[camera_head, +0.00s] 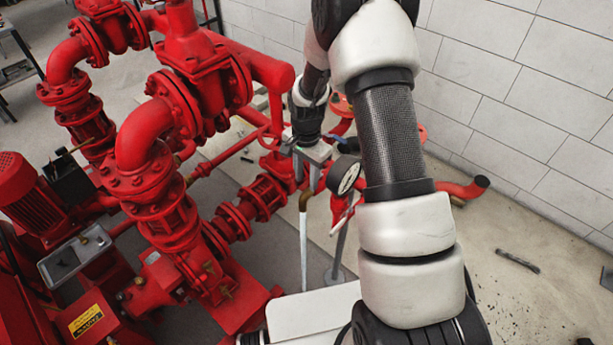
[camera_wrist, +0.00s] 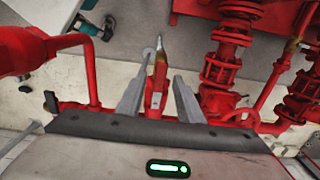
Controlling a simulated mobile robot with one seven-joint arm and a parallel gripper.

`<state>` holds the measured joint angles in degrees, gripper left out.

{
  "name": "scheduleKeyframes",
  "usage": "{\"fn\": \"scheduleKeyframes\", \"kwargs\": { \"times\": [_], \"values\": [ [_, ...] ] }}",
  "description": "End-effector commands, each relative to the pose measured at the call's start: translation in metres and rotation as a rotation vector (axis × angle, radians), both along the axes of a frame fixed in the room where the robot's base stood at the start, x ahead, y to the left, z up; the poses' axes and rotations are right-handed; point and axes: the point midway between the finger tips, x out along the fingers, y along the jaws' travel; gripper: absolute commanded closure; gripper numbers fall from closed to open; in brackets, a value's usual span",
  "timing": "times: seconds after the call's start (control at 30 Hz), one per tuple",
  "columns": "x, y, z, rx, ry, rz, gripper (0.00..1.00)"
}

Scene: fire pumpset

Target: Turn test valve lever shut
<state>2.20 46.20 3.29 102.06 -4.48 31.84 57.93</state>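My gripper (camera_head: 309,170) is over the test pipework, left of the round gauge (camera_head: 345,174). In the wrist view its two grey fingers (camera_wrist: 161,82) are spread apart, with a red fitting (camera_wrist: 155,78) showing between them. The fitting ends in a brass spout (camera_wrist: 162,46). In the head view the spout (camera_head: 304,201) hangs just below my gripper, and a pale stream (camera_head: 303,248) runs down from it. I cannot clearly make out the test valve lever or tell whether a finger touches it. My wrist and fingers hide part of the fitting.
Red pump pipes and flanged valves (camera_head: 165,165) crowd the left. A red pipe end (camera_head: 477,187) sticks out at right before the white block wall (camera_head: 520,90). The floor at lower right is mostly clear, with small debris (camera_head: 517,262).

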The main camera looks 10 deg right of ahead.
Motion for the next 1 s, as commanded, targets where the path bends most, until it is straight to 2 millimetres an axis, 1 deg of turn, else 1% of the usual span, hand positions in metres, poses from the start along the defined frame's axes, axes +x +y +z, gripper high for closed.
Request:
{"fn": "scheduleKeyframes", "kwargs": {
  "times": [0.07,0.2,0.27,0.67,0.87,1.0],
  "values": [
    [0.0001,0.0,0.0002,0.0,0.0,0.0,0.66],
    [0.0001,-0.0001,0.0003,0.0,0.0,0.0,0.9],
    [0.0001,-0.0001,0.0004,0.0,0.0,0.0,1.0],
    [-0.001,-0.0011,0.0002,0.0,0.0,0.026,1.0],
    [-0.0052,-0.0045,-0.0007,0.0,0.0,0.119,1.0],
    [-0.0092,-0.0094,-0.0006,0.0,-0.001,0.22,1.0]
  ]
}}
